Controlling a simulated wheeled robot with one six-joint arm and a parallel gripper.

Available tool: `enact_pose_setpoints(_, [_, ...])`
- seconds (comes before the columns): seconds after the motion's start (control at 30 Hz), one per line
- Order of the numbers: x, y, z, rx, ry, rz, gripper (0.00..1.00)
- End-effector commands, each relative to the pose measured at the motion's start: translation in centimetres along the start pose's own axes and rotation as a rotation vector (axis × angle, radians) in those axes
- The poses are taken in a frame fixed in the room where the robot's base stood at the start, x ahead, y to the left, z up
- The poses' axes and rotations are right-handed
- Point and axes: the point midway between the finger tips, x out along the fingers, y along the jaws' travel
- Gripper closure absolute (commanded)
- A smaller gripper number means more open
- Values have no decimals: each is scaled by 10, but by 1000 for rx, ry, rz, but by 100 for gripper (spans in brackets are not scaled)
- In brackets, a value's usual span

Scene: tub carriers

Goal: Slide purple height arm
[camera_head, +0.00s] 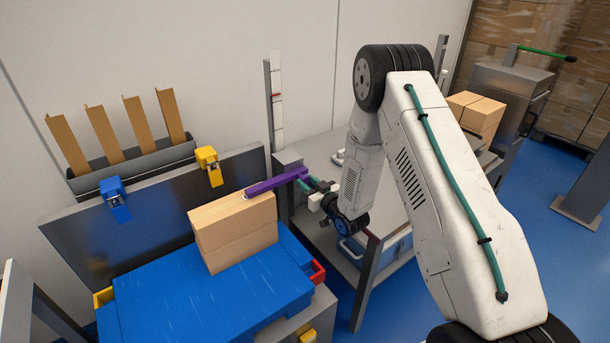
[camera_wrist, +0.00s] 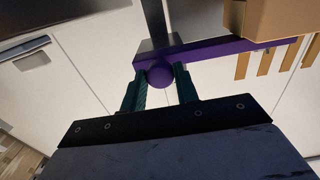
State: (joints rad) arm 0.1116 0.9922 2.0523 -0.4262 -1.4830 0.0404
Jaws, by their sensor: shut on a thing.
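The purple height arm (camera_head: 268,186) reaches left from beside a grey upright, its far end over the top of the cardboard boxes (camera_head: 235,232). My gripper (camera_head: 308,182) is at the arm's right end. In the wrist view, the teal fingers of my gripper (camera_wrist: 160,76) are shut on the round purple knob between them. The purple height arm (camera_wrist: 225,50) runs right from the knob, past a cardboard box (camera_wrist: 285,18). Whether the arm touches the box top cannot be told.
The boxes stand on a blue tub lid (camera_head: 200,300). Blue (camera_head: 115,198) and yellow (camera_head: 209,165) clamps sit on a grey panel (camera_head: 160,205) at left. A grey table (camera_head: 335,240) lies under my gripper.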

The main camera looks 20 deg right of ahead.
Motion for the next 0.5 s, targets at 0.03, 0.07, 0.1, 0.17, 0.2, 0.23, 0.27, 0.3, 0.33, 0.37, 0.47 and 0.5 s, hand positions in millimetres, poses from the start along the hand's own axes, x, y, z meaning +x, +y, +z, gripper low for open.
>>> enact_pose_setpoints(0.03, [0, -2, 3, 1, -2, -6, 100])
enact_pose_setpoints(0.07, [0, -2, 4, 0, -2, -6, 100])
enact_pose_setpoints(0.1, [0, -2, 4, 0, -2, -6, 100])
enact_pose_setpoints(0.17, [0, -3, 4, 0, -2, -6, 100])
enact_pose_setpoints(0.2, [0, -3, 4, 0, -2, -6, 100])
enact_pose_setpoints(0.23, [0, -3, 4, 0, -2, -7, 100])
enact_pose_setpoints(0.27, [0, -3, 4, 0, -2, -7, 100])
enact_pose_setpoints(0.3, [0, -3, 4, 0, -2, -7, 100])
enact_pose_setpoints(0.33, [0, -3, 4, 0, -3, -7, 64])
enact_pose_setpoints(0.37, [0, -3, 4, 0, -3, -7, 56])
enact_pose_setpoints(0.47, [0, -2, 3, 0, -2, -5, 48])
enact_pose_setpoints(0.5, [-1, -1, 3, 0, -2, -4, 48])
